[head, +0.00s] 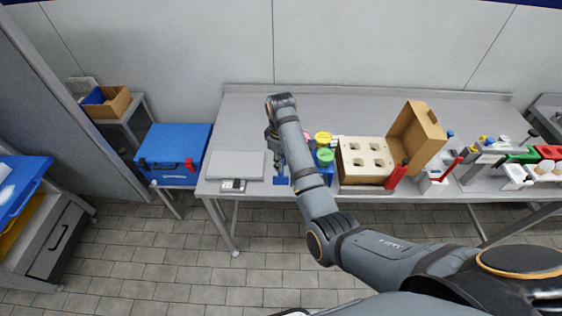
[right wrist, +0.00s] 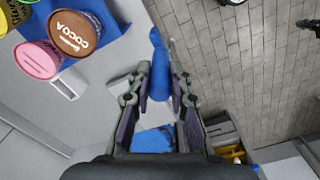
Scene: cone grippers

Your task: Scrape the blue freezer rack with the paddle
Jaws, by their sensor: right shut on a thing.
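My right gripper (right wrist: 160,90) is shut on a blue paddle (right wrist: 158,58); its blue part sits between the fingertips. In the head view the right gripper (head: 272,135) is over the bench's left part, mostly hidden by my arm, and a blue part of the paddle (head: 280,179) shows below it. The blue freezer rack (head: 328,169) is just right of my forearm, partly hidden, with round tubs around its top. In the right wrist view blue of the rack (right wrist: 42,16) shows beside a brown COCOA tub (right wrist: 75,32) and a pink tub (right wrist: 38,59). The paddle looks apart from the rack. My left gripper is out of view.
A flat grey scale (head: 235,165) lies left of the gripper. A cardboard box (head: 410,145) with a white holed insert stands right of the rack. Racks and tools crowd the bench's right. A blue cooler box (head: 175,148) stands left of the bench.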

